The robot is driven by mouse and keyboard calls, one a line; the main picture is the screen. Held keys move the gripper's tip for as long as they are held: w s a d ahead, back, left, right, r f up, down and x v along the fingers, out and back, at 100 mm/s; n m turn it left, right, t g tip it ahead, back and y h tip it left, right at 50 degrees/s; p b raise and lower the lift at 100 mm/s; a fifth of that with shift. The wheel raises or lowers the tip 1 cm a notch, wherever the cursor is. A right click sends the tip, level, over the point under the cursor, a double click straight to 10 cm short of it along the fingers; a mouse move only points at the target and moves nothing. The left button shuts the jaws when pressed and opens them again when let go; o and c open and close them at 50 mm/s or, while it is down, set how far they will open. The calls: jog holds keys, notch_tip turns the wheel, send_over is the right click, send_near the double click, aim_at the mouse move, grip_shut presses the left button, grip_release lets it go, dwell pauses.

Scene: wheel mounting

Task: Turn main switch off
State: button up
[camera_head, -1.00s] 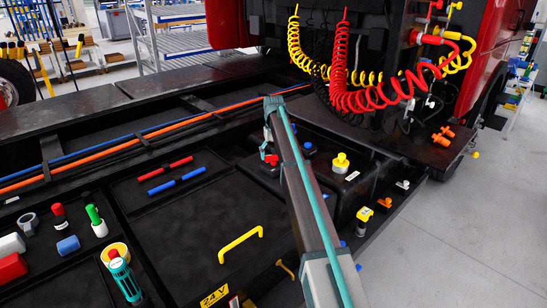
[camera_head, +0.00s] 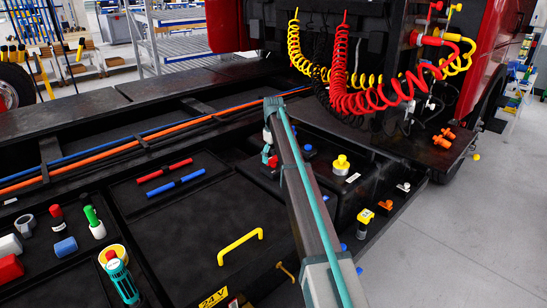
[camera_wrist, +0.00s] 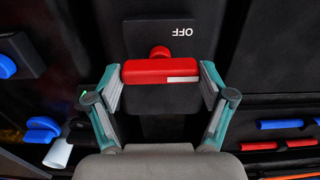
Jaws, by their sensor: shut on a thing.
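The main switch shows in the wrist view as a red handle (camera_wrist: 161,72) with a white mark on its right part. A red round stub behind it meets a dark plate (camera_wrist: 150,38) with an upside-down OFF label. My gripper (camera_wrist: 161,76) has one finger at each end of the handle and is shut on it. The handle lies level across the picture. In the head view my gripper (camera_head: 268,153) is at the black housing, beyond my arm, with a bit of the red handle (camera_head: 273,161) showing. Most of the switch is hidden there.
A yellow knob (camera_head: 341,164) stands to the right on the housing. Blue knobs (camera_wrist: 42,129) lie left in the wrist view. Red and blue bars (camera_head: 165,172), a yellow handle (camera_head: 240,239) and coiled hoses (camera_head: 385,98) are around. The dark panel between bars and yellow handle is bare.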

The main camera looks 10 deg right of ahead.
aim_at(274, 156)
jog(key=o, duration=1)
jog(key=shift+o, duration=0.2)
jog(key=shift+r, duration=0.1)
notch_tip(274, 156, up, 12)
